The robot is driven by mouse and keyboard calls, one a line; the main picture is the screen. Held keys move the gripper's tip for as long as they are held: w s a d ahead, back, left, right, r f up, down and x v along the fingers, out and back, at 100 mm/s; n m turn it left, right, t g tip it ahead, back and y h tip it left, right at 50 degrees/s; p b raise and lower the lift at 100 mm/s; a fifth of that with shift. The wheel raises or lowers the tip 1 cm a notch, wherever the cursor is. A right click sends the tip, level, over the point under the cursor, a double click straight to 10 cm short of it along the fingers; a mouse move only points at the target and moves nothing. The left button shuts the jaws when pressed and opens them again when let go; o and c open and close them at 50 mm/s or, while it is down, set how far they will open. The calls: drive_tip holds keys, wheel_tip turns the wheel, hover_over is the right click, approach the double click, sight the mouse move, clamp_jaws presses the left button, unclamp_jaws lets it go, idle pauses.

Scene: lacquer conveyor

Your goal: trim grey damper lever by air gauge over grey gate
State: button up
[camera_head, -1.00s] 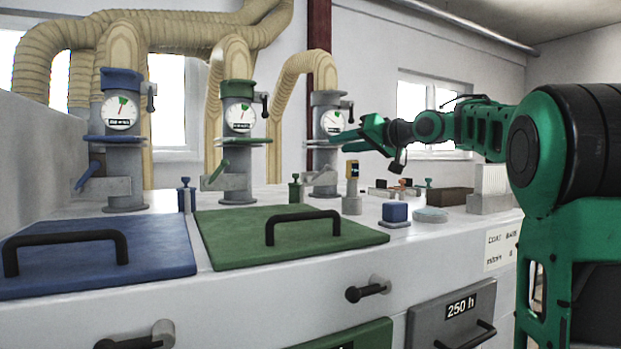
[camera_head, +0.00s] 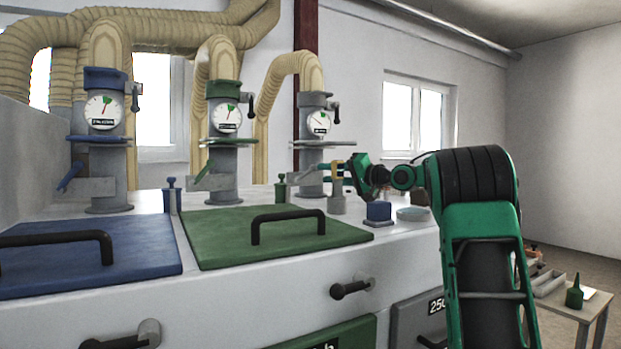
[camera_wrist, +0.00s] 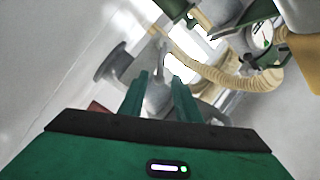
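The grey gate plate (camera_head: 315,143) crosses the rightmost grey pipe column. The round white air gauge (camera_head: 319,122) sits above it; its needle leans to the upper left and its label is too small to read.
The green column (camera_head: 223,178) and blue column (camera_head: 104,180) stand left. Handled green (camera_head: 222,246) and blue (camera_head: 150,262) lids lie in front.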

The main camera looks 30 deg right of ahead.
sight(310, 172)
drive_tip(key=shift+x, duration=3.05)
clamp_jaws()
